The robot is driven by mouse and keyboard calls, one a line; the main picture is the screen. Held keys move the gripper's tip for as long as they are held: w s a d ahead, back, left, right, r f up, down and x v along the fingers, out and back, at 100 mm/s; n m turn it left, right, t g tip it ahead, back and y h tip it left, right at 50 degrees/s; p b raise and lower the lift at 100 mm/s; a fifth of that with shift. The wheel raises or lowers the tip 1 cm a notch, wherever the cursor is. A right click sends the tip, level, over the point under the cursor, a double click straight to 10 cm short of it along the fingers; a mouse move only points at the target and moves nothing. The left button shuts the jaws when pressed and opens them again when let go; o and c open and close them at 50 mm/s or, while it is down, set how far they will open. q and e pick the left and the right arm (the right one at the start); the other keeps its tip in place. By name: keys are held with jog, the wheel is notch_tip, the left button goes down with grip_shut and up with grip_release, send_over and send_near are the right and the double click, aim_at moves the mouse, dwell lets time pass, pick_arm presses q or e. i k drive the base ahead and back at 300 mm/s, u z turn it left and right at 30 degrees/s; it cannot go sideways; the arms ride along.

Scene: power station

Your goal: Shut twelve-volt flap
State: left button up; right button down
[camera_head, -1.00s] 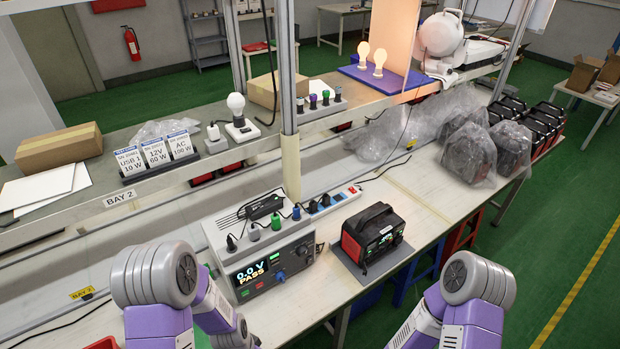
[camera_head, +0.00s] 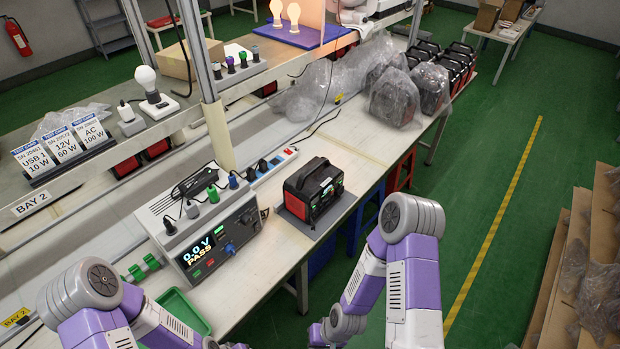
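A red and black power station (camera_head: 313,192) stands upright on a grey mat (camera_head: 326,221) on the bench, right of the test unit. Its front panel faces right and toward me. The twelve-volt flap is too small to make out, so I cannot tell whether it is open or shut. My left arm (camera_head: 92,300) is at the lower left and my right arm (camera_head: 408,260) at the lower right, both apart from the power station. Neither gripper's fingertips can be made out.
A test unit (camera_head: 211,241) reading "0.0 V PASS" stands left of the power station. A green tray (camera_head: 182,312) lies at the bench's near edge. A power strip (camera_head: 277,163) is behind. Bagged units (camera_head: 396,97) stand farther right. A shelf post (camera_head: 215,120) rises behind the test unit.

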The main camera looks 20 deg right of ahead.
aim_at(308, 189)
jog(key=k, duration=1.2)
jog(key=z, duration=0.65)
jog(key=i, duration=1.65)
jog(key=u, duration=0.6)
